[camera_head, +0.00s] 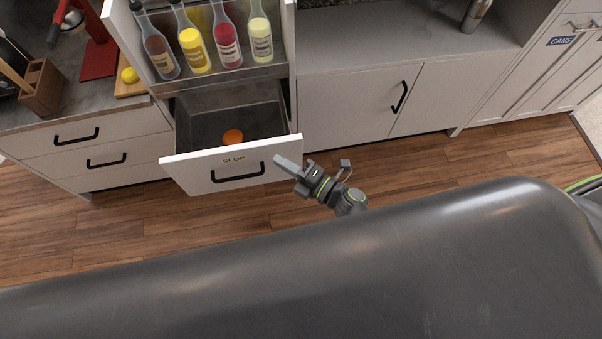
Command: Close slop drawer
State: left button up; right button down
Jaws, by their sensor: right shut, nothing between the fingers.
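The slop drawer (200,164) is pulled open below the bottle shelf. Its white front carries the word SLOP and a black bar handle (238,173). Inside the grey drawer lies a round orange thing (233,136) near the front. My right gripper (287,165) is shut and empty. In the picture it is at the right end of the drawer front, to the right of the handle. I cannot tell whether it touches the front. My left gripper is not in view.
Several bottles (194,45) stand on the shelf above the drawer. Closed drawers (90,150) are at the left, and a closed cabinet (350,105) is at the right. My large grey body fills the foreground. Wooden floor (110,225) lies clear in front of the cabinets.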

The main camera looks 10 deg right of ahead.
aim_at(274, 144)
jog(key=w, duration=0.2)
jog(key=shift+w+d+f, duration=0.1)
jog(key=shift+w+d, duration=0.05)
jog(key=shift+w, duration=0.4)
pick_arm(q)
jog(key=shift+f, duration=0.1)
pick_arm(e)
jog(key=shift+w, duration=0.55)
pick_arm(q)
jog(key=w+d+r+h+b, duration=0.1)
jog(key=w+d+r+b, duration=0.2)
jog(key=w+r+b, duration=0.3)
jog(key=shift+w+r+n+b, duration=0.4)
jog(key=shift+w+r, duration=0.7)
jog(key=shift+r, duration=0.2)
pick_arm(e)
jog(key=w, duration=1.7)
jog(key=shift+w+d, duration=0.15)
jog(key=shift+d, duration=0.2)
